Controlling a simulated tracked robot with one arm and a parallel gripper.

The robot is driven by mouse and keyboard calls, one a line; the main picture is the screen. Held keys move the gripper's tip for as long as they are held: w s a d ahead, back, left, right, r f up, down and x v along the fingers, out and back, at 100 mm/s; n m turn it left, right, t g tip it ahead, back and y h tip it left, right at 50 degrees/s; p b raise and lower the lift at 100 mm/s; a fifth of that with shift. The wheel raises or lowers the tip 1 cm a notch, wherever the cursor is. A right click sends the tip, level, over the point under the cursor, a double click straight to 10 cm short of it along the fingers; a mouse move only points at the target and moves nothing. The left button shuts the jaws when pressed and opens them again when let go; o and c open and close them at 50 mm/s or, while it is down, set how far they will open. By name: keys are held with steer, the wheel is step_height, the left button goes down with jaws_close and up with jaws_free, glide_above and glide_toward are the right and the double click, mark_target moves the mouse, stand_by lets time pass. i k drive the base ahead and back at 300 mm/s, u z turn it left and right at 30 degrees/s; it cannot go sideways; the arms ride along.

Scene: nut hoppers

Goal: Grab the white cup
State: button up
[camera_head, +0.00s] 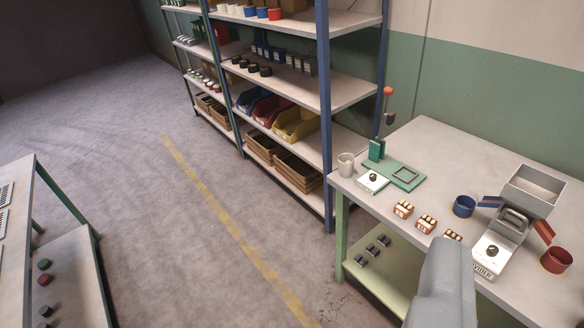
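The white cup (346,164) stands upright at the far left corner of the workbench (440,150), near the edge. It has a handle on its side and nothing covers it. My gripper (446,262) shows as a grey rounded shape at the bottom right, in front of the bench. It is well apart from the cup, which is farther off and to the left. Its fingertips cannot be made out, so I cannot tell if it is open or shut. I see nothing held in it.
Beside the cup are a white box with a black knob (372,182) and a green fixture (400,174). A blue cup (464,206), a red cup (556,260) and a hopper (533,190) stand to the right. Shelves (325,110) rise behind. The floor (150,230) left of the bench is open.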

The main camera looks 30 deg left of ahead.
mark_target(346, 170)
steer(key=z, duration=0.1)
steer(key=k, duration=1.3)
steer(key=z, duration=0.15)
steer(key=i, duration=0.55)
steer(key=u, duration=0.9)
steer(key=i, duration=1.3)
steer(key=z, duration=0.4)
steer(key=i, duration=1.1)
steer(key=z, duration=0.85)
steer(key=k, duration=0.5)
steer(key=z, duration=0.05)
